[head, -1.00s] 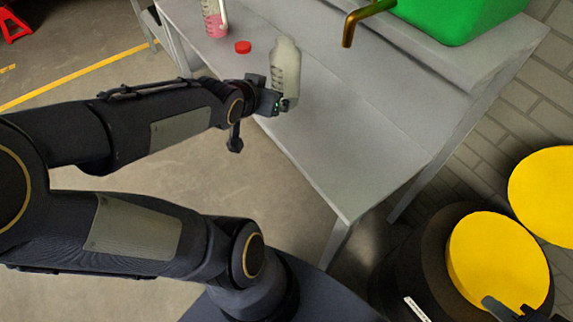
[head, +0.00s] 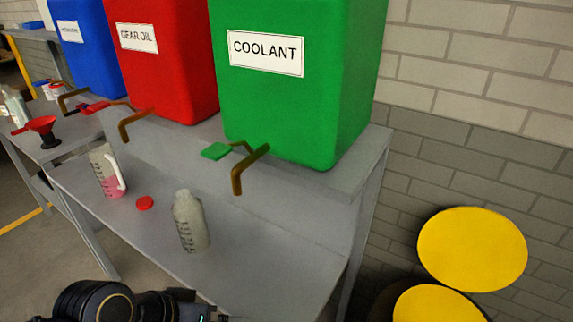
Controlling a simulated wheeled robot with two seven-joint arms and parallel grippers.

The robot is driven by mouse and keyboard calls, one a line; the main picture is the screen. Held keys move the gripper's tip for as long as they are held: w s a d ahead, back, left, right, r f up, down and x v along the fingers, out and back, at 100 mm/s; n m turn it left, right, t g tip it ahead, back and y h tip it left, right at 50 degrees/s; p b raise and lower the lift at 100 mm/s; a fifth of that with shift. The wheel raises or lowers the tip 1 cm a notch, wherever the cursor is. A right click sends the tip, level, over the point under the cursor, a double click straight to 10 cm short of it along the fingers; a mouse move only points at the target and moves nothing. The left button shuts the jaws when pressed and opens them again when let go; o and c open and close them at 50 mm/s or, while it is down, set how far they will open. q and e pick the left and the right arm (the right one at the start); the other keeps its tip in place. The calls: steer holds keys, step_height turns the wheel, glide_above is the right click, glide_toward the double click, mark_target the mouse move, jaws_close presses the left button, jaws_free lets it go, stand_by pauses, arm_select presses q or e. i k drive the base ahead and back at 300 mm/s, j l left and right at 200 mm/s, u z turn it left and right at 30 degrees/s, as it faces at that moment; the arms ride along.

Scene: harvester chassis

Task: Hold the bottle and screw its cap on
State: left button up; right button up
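A translucent grey-green bottle (head: 191,222) with dark level marks stands upright and uncapped on the grey metal bench (head: 265,258). A flat red cap (head: 145,203) lies on the bench to the left of the bottle, apart from it. Part of my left arm shows at the bottom left edge, below and in front of the bottle. Its gripper fingers are not clearly visible, and nothing touches the bottle in this view. My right gripper is out of view.
A clear jug (head: 106,172) with pink liquid stands left of the cap. A green coolant tank (head: 300,105) with a brass spout (head: 240,180) is behind the bottle. A red funnel (head: 43,131) sits farther left. Yellow-topped drums (head: 472,248) stand at the right.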

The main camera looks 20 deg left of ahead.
mark_target(187, 213)
steer(key=u, duration=1.35)
